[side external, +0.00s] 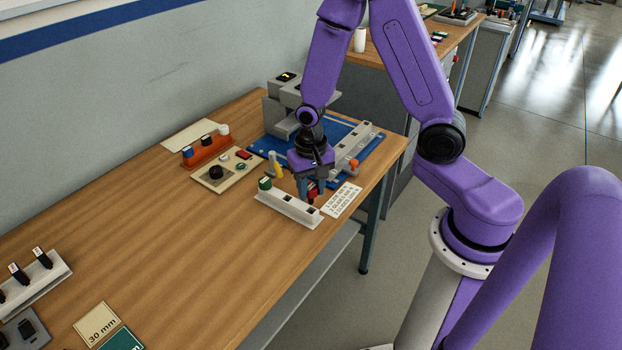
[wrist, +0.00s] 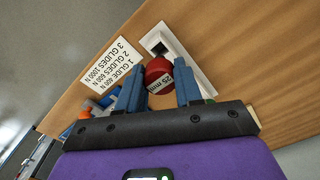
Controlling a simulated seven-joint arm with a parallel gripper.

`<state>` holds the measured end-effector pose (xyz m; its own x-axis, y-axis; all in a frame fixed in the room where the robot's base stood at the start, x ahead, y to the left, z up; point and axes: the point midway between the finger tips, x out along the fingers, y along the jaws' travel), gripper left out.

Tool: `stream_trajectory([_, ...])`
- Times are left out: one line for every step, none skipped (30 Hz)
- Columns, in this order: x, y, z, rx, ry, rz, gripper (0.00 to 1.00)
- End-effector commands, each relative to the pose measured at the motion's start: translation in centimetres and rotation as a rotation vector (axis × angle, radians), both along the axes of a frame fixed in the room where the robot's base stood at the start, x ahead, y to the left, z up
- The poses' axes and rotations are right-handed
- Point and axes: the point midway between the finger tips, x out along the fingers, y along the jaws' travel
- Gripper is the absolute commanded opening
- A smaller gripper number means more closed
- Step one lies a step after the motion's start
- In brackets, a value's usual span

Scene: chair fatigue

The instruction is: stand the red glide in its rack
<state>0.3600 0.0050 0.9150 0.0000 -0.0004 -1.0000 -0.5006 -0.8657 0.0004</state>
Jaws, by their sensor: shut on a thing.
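The red glide (wrist: 157,72) carries a "25 mm" label and sits between the blue fingers of my gripper (wrist: 161,86), which is shut on it. In the side external view the red glide (side external: 312,190) is partly hidden by my gripper (side external: 309,195), which points down at the right end of the white rack (side external: 285,207). The white rack (wrist: 203,83) shows an empty square hole beside the glide in the wrist view. I cannot tell whether the glide touches the rack. A green glide (side external: 265,183) stands at the rack's left end.
A printed card (side external: 342,200) lies right of the rack. Behind are a blue board (side external: 262,146) with a grey fixture, a yellow object (side external: 276,169), a beige tray (side external: 213,183) and an orange rack (side external: 205,153). The table in front and left is mostly clear.

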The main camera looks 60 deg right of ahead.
Motion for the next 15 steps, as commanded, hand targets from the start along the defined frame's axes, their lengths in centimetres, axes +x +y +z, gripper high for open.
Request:
stream_trajectory([0.0,0.0,-0.4,0.000,0.001,0.000,0.08])
stream_trajectory([-0.1,0.0,-0.5,-0.001,0.003,0.000,0.08])
stream_trajectory([-0.1,0.0,-0.7,-0.001,0.003,0.000,0.08])
stream_trajectory([0.0,0.0,-0.9,0.000,0.001,0.000,0.08])
stream_trajectory([0.0,0.0,-1.0,0.000,0.000,0.000,0.08])
stream_trajectory([0.0,0.0,-1.1,0.000,0.000,0.000,0.08])
stream_trajectory([-0.1,0.0,-1.2,0.000,0.001,0.001,0.08])
stream_trajectory([-0.1,0.0,-1.2,0.000,0.001,0.001,0.08])
stream_trajectory([-0.1,0.0,-1.3,0.000,0.001,0.001,0.08])
stream_trajectory([-0.1,0.0,-1.3,0.000,0.000,0.001,0.08])
stream_trajectory([-0.1,0.0,-1.4,0.000,0.000,0.000,0.08])
stream_trajectory([-0.1,0.0,-1.4,0.000,0.000,0.001,0.08])
stream_trajectory([0.0,0.0,-1.4,0.000,0.000,0.000,0.08])
stream_trajectory([0.0,0.0,-1.4,0.000,0.000,0.000,0.08])
stream_trajectory([0.0,0.0,-1.4,0.000,0.000,0.000,0.08])
